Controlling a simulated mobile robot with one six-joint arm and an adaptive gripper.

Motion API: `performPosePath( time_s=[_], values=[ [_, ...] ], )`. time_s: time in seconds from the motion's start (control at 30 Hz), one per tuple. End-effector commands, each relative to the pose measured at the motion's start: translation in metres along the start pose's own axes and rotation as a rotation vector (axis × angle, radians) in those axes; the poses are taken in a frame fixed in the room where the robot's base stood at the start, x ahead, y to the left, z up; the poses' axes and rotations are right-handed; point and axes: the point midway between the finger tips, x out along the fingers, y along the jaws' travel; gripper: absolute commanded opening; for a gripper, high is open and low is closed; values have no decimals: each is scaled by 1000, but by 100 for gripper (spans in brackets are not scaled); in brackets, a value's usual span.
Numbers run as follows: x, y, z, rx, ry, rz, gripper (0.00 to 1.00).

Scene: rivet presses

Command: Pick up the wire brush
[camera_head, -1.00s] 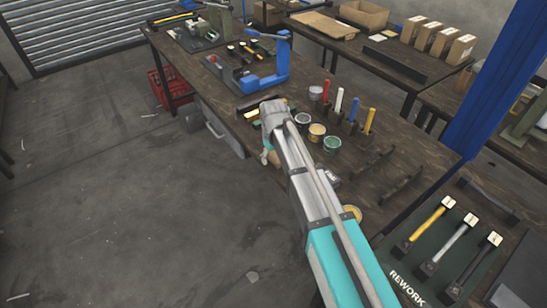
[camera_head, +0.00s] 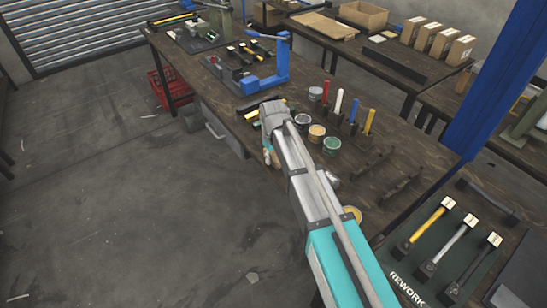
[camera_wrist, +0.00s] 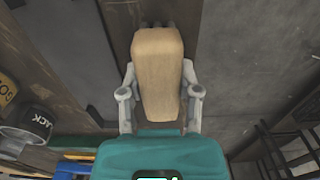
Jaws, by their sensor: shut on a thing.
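The wire brush (camera_wrist: 157,75) shows in the wrist view as a pale wooden block, seen from its plain wooden side. My gripper (camera_wrist: 159,88) is shut on it, with one finger on each long side. Its bristles cannot be made out. In the head view my gripper (camera_head: 268,154) is at the front edge of the workbench (camera_head: 225,105), mostly behind my own arm, and the brush is hard to make out there. I cannot tell whether the brush touches the bench.
Paint cans, including a green one (camera_head: 332,145) and a tan one (camera_head: 317,132), stand right of my gripper. Colored-handled tools (camera_head: 339,102) stand behind them. A blue press (camera_head: 272,68) is farther back. Open floor lies left.

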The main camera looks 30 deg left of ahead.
Motion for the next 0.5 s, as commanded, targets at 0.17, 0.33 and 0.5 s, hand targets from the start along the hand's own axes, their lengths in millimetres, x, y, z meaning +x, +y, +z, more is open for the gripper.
performPosePath(
  time_s=[0.17, 0.33, 0.5],
  values=[
    [-7, 0, 0, 0, 0, 0, 0],
    [-19, 0, 0, 0, 0, 0, 0],
    [-35, 0, 0, 0, 0, 0, 0]
  ],
)
